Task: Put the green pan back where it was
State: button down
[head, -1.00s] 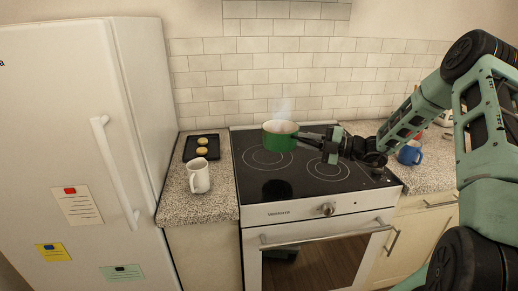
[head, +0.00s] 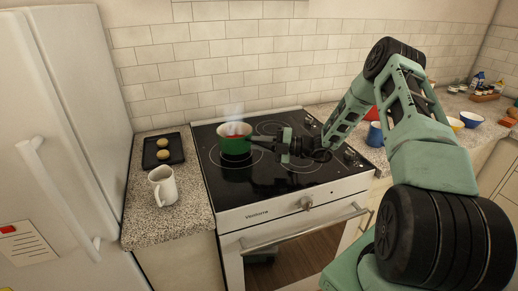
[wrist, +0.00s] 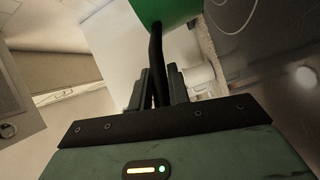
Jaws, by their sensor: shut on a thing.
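The green pan (head: 234,146) shows over the left part of the stove's black cooktop (head: 225,188) in the head view, roughly level and steaming, with something reddish inside. It seems to be above the glass, but the gap is hard to judge. My gripper (head: 272,146) is to its right, shut on its dark handle. In the wrist view, the handle (wrist: 156,60) runs between the fingers of my gripper (wrist: 160,85) up to the pan's green side (wrist: 165,10). The burner ring under the pan is partly hidden.
A white mug (head: 163,186) and a black tray (head: 163,150) with two round pieces stand on the left counter, beside the fridge (head: 50,130). A blue mug (head: 375,134) and bowls (head: 471,119) stand on the right counter. The cooktop's front left is clear.

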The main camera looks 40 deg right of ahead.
jog(key=shift+f, duration=1.4)
jog(key=c, duration=1.3)
grip_release()
jog(key=shift+s+d, duration=0.15)
jog(key=b+v, duration=0.2)
jog(key=v, duration=0.9)
jog(key=shift+s+d+b, duration=0.2)
jog(key=shift+b, duration=0.2)
